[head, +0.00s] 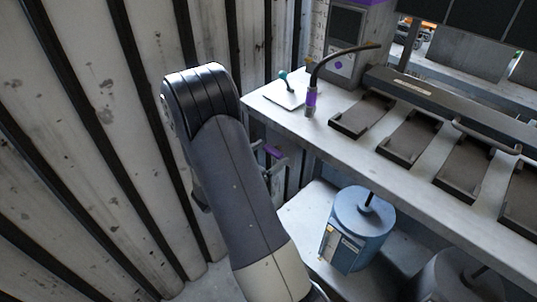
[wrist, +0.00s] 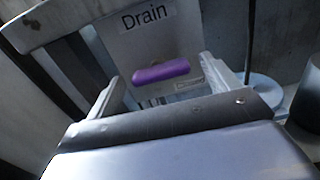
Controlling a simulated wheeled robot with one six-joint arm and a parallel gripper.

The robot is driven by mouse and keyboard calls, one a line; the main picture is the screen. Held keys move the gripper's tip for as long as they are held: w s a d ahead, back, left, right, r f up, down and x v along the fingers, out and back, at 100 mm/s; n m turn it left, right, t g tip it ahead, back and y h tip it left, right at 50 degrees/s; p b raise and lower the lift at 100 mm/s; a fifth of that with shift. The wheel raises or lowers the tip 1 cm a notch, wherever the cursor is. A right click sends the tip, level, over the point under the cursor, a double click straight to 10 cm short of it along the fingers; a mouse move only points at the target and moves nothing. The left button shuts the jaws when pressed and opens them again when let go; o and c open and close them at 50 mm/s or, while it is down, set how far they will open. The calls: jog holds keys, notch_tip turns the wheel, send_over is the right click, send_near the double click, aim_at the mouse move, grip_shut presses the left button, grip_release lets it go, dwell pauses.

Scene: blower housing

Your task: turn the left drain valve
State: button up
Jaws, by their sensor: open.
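A purple valve handle (wrist: 161,72) lies nearly level on a pale plate lettered "Drain" (wrist: 145,16) in the wrist view. My gripper (wrist: 160,75) is open, with one finger on each side of the handle. Its fingers appear apart from the handle's ends; the exact depth gap is hard to tell. In the head view a small purple piece (head: 272,151) shows beside my arm under the bench, probably this handle. My arm hides most of that spot. I cannot tell from these frames whether another drain valve is nearby.
A bench (head: 380,165) with dark trays, a black curved pipe (head: 340,58) and a grey cabinet (head: 345,40) stands above right. A blue canister (head: 357,228) sits on the lower shelf. A ribbed wall (head: 90,130) runs close along the left.

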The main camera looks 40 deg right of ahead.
jog(key=a, duration=1)
jog(key=shift+s+a, duration=0.2)
jog(key=shift+s, duration=0.2)
jog(key=d, duration=1.1)
jog(key=shift+w, duration=0.4)
jog(key=shift+a, duration=0.1)
jog(key=shift+a, duration=0.1)
